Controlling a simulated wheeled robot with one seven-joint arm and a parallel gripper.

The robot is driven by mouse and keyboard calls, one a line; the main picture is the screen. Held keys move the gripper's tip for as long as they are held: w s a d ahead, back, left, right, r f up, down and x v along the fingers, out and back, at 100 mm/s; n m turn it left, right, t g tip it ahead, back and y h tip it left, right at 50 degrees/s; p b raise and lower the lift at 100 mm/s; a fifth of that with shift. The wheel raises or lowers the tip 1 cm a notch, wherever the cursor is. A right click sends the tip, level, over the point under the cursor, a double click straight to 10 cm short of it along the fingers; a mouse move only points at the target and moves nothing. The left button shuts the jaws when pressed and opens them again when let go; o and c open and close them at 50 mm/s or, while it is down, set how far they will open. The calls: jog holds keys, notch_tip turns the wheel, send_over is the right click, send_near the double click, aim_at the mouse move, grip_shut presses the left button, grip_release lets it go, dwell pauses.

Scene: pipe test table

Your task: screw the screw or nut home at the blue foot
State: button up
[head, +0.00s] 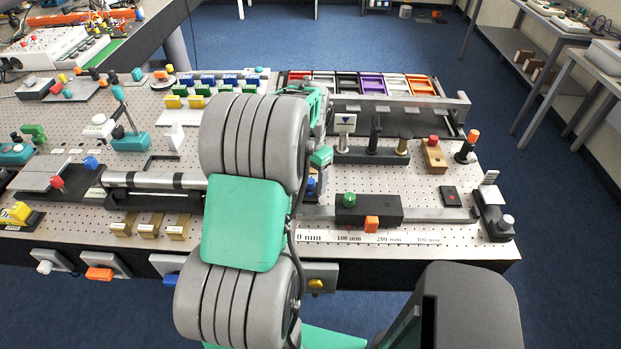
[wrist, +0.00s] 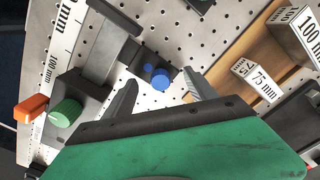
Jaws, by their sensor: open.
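In the wrist view a blue round screw head (wrist: 160,78) stands at a dark foot (wrist: 133,58) by the end of a grey rail, with smaller blue spots beside it. My gripper (wrist: 162,80) is open, one finger on each side of the blue head in the picture. I cannot tell whether the fingers touch it or how deep it sits. In the head view a blue piece (head: 311,186) shows just right of my arm, probably the same spot. My arm hides the gripper there.
A slider block with a green knob (wrist: 66,112) and an orange lever (wrist: 31,108) sits left of my gripper. White 75 mm (wrist: 255,79) and 100 mm blocks stand on wood at the right. The perforated table (head: 420,240) carries many fixtures around my arm.

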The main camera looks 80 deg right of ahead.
jog(key=shift+n, duration=0.6)
jog(key=n, duration=0.5)
jog(key=shift+n, duration=0.4)
jog(key=n, duration=0.6)
jog(key=shift+n, duration=0.4)
grip_shut()
